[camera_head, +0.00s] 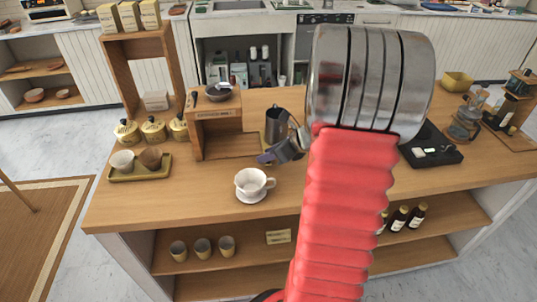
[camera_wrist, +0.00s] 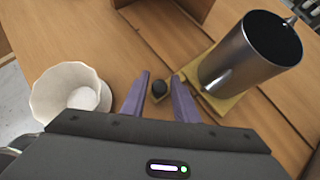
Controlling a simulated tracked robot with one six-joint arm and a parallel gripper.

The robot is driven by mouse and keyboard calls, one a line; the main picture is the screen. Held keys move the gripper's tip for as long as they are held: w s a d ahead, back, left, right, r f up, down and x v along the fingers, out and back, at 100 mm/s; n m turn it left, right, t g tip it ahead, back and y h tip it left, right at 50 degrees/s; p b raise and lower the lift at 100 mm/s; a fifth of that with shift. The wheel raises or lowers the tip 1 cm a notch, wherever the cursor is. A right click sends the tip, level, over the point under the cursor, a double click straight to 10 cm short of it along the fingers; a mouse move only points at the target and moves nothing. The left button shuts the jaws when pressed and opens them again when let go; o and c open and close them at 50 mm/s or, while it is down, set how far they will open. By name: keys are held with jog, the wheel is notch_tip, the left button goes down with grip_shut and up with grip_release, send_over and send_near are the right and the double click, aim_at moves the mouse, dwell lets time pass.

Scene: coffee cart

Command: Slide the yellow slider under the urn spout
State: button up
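In the wrist view the yellow slider (camera_wrist: 222,108) is a flat plate on the wooden counter, with a steel pitcher (camera_wrist: 255,55) standing on it. A small black knob (camera_wrist: 158,88) is at the slider's left side. My gripper (camera_wrist: 160,76) has its two purple fingers apart, one on each side of the knob; contact cannot be told. In the head view my gripper (camera_head: 265,158) is low over the counter, just in front of the pitcher (camera_head: 276,128). The slider is hard to make out there. I cannot identify the urn or its spout; my arm hides part of the counter.
A white cup (camera_head: 250,181) stands left of my gripper, close by in the wrist view (camera_wrist: 72,92). A wooden stand (camera_head: 214,125) is behind to the left, beside a tray (camera_head: 126,177) with cups. A black scale (camera_head: 432,151) lies right of my arm.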

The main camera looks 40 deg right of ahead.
grip_shut()
dwell(0.3)
jog(key=shift+d, duration=0.1)
